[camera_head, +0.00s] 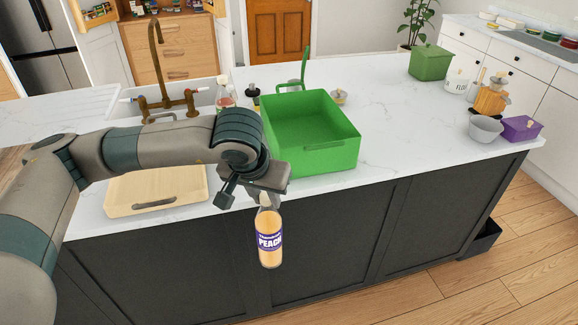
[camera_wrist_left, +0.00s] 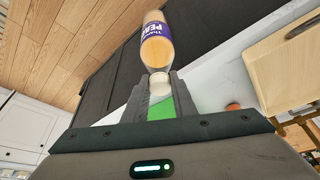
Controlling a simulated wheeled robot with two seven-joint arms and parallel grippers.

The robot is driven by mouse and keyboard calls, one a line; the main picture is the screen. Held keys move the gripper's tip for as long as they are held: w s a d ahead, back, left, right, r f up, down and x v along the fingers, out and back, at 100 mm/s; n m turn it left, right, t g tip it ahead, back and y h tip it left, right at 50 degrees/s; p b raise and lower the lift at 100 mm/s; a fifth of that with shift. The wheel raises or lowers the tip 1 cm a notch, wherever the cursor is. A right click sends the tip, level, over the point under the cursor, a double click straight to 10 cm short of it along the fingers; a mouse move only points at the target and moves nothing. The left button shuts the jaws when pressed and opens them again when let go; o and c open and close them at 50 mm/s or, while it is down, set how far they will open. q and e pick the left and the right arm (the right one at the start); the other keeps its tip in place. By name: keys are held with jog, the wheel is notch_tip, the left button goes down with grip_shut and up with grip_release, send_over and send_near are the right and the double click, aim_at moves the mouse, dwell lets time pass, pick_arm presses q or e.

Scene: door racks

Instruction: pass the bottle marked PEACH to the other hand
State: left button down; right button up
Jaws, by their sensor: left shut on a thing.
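The PEACH bottle (camera_head: 269,240) has a purple label, pale orange contents and a white cap. It hangs upright in front of the island's dark front panel, below the countertop edge. My left gripper (camera_head: 264,197) is above it and shut on its cap end. In the left wrist view the bottle (camera_wrist_left: 156,45) extends away from my left gripper (camera_wrist_left: 160,88), with the white cap between the fingers. My right gripper shows in neither view.
A green bin (camera_head: 330,160) stands on the white countertop (camera_head: 400,120) just behind the gripper. Another bottle (camera_head: 224,95) stands near the sink.

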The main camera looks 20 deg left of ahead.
pick_arm(q)
jog(key=d+m+h, duration=0.3)
jog(key=d+m, duration=0.4)
jog(key=d, duration=1.8)
jog(key=shift+d+r+m+g, duration=0.15)
jog(key=shift+r+m+g, duration=0.2)
jog(key=shift+m+g, duration=0.05)
jog(key=shift+s, duration=0.1)
